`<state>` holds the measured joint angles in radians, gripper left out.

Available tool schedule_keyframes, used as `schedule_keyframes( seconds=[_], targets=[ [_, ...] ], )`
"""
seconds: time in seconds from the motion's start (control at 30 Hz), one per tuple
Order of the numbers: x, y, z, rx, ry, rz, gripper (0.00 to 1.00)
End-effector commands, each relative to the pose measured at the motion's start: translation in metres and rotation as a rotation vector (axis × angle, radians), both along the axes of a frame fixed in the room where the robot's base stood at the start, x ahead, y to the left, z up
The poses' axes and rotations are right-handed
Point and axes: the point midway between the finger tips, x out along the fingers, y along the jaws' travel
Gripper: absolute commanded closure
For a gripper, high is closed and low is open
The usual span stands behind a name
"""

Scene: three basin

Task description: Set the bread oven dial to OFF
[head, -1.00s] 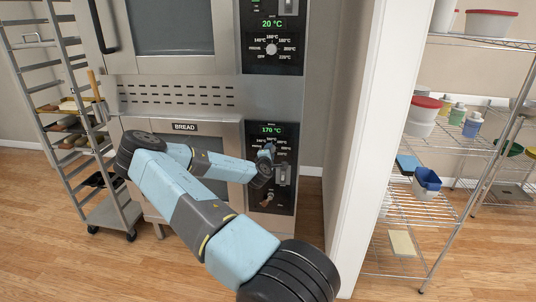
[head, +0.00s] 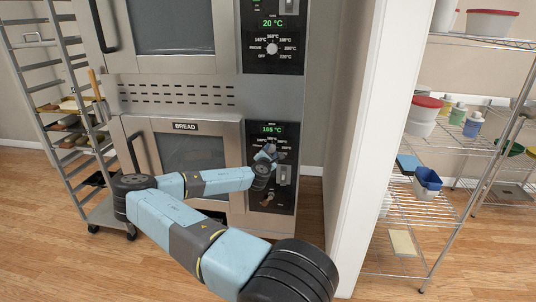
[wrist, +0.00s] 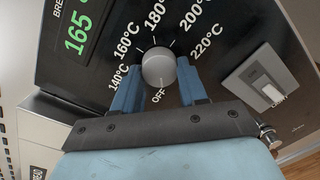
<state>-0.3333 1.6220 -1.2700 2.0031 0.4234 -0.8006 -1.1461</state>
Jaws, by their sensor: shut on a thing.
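The bread oven (head: 185,160) is the lower oven, with a "BREAD" label on its door. Its control panel carries a green display (head: 271,129) that reads 165 °C, also in the wrist view (wrist: 77,33). The round grey dial (wrist: 158,67) sits amid printed marks from 140 °C to 220 °C, with the OFF mark (wrist: 158,96) just below it in the wrist view. My gripper (wrist: 160,80) is shut on the dial, one blue finger on each side. In the head view my gripper (head: 266,154) covers the dial. I cannot tell exactly where the dial points.
A grey switch (wrist: 255,78) is to the right of the dial. The upper oven has its own dial (head: 272,48) and a display reading 20 °C. A tray rack (head: 75,110) stands at left. A white wall edge (head: 360,150) and wire shelves (head: 420,207) are at right.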

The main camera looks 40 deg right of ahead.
Motion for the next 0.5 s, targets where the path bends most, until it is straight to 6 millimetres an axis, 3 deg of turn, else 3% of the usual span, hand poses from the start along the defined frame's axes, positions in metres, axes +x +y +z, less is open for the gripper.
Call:
schedule_keyframes(
  seconds=[0.4, 0.43, 0.5],
  targets=[
    [0.0005, 0.001, -0.0036, 0.001, 0.009, 0.002, 0.88],
    [0.0005, 0.001, -0.0037, 0.001, 0.009, 0.002, 0.55],
    [0.0001, 0.0006, -0.0035, 0.0, 0.009, 0.001, 0.48]
  ],
)
